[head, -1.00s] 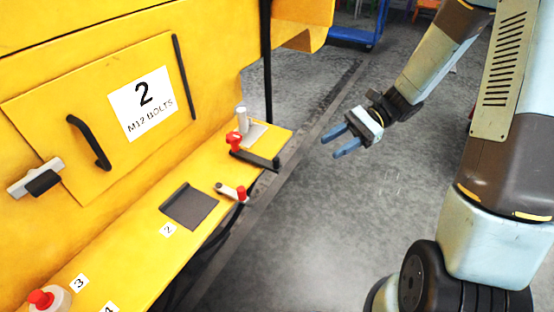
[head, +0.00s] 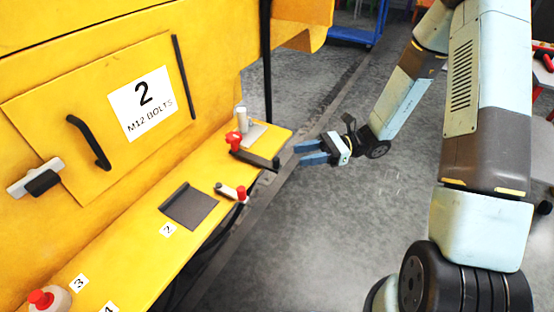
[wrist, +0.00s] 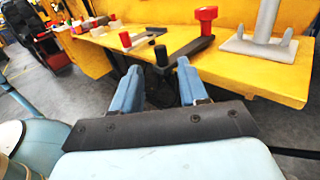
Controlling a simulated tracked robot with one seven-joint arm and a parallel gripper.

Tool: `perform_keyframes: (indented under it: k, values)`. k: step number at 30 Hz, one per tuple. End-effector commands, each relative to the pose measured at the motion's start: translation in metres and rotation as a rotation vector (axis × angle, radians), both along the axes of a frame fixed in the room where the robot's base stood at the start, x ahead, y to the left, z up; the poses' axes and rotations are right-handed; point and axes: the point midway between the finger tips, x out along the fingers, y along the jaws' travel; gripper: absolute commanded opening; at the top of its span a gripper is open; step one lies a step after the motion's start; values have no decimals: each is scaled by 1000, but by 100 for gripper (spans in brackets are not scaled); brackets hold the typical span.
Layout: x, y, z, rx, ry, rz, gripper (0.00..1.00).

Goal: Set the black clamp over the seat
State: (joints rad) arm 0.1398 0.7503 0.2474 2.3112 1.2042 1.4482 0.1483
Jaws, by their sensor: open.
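The black clamp (head: 255,158) is a dark bar with a red knob at its far end. It lies at the front edge of the yellow shelf, its near end jutting over the edge; it shows in the wrist view (wrist: 190,48). A grey plate with an upright post (head: 242,124) stands just behind it; the wrist view shows two short pins on this plate (wrist: 258,48). No part is marked as the seat, so I cannot tell whether this plate is it. My gripper (head: 299,154) is open and empty, its blue fingers (wrist: 158,68) pointing at the clamp's near end, apart from it.
A dark flat pad (head: 188,206) and a small grey part with a red knob (head: 232,191) lie on the yellow shelf (head: 130,252). The yellow wall panel has a black handle (head: 88,142). Floor right of the shelf is clear.

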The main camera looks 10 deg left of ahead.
Motion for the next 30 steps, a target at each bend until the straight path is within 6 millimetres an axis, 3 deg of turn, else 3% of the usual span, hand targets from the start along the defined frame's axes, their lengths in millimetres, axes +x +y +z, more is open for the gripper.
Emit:
perform_keyframes:
  k: [6, 15, 28, 30]
  values:
    - [-16, 37, 0, 0, 1, 3, 43]
    - [-30, 73, 0, -1, 1, 2, 43]
    - [-34, 81, 0, -1, 0, 1, 43]
    - [-34, 81, 0, -1, 0, 1, 38]
